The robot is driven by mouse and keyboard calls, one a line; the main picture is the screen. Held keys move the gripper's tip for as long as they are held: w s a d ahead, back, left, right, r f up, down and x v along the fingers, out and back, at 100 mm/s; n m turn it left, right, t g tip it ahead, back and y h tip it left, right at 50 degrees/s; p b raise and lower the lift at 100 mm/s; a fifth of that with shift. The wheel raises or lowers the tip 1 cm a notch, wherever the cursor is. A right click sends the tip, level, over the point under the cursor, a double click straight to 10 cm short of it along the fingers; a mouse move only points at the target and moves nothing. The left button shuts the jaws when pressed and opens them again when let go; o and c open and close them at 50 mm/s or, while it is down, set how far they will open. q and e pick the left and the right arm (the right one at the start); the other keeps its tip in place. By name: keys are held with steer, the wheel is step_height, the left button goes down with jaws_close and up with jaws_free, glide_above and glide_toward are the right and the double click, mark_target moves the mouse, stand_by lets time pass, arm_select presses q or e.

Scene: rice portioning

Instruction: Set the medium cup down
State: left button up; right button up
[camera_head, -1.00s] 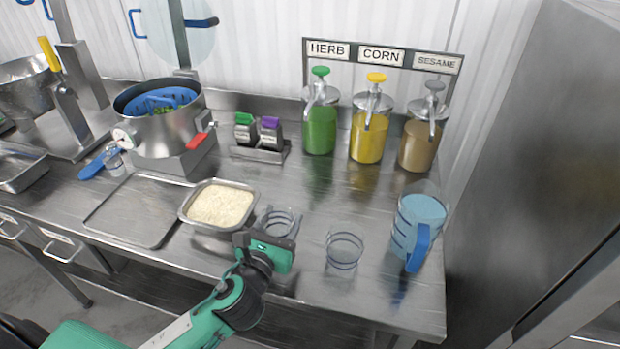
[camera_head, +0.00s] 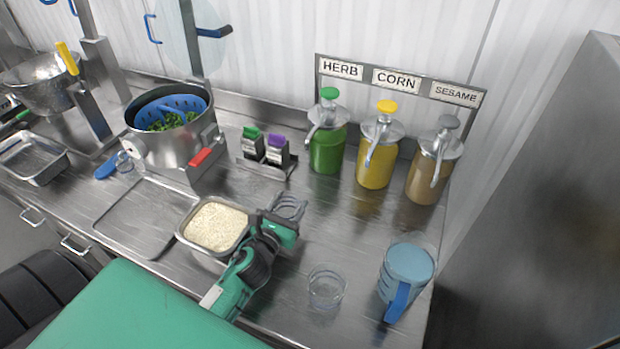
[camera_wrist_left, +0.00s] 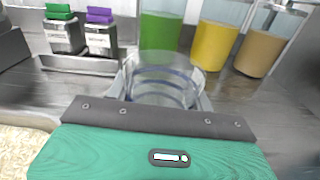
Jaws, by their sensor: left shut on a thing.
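A clear cup with dark rings (camera_head: 289,204) is at my left gripper (camera_head: 286,216), beside the rice tray. The gripper is shut on it, and its body hides the cup's near side. In the left wrist view the cup (camera_wrist_left: 162,82) stands upright between the fingers. I cannot tell whether its base touches the counter. Another clear cup (camera_head: 326,288) stands empty on the counter to the right. My right gripper is not in view.
A tray of rice (camera_head: 183,236) sits just left of the gripper. A blue measuring jug (camera_head: 406,270) stands at the right. HERB (camera_head: 327,150), CORN (camera_head: 375,160) and SESAME (camera_head: 428,175) pump bottles stand behind. The steel counter (camera_head: 335,215) is clear between the cup and the bottles.

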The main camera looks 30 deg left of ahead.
arm_select(q)
steer(key=w+p, duration=0.1)
steer(key=w, duration=0.3)
steer(key=w+p, duration=0.1)
steer(key=w, duration=0.7)
steer(key=shift+w+a+p, duration=0.25)
steer(key=shift+a+p, duration=0.05)
steer(key=shift+p, duration=0.1)
steer(key=shift+f+p, duration=0.3)
steer(key=shift+f, duration=1.45)
steer(key=shift+f, duration=0.15)
steer(key=o, duration=1)
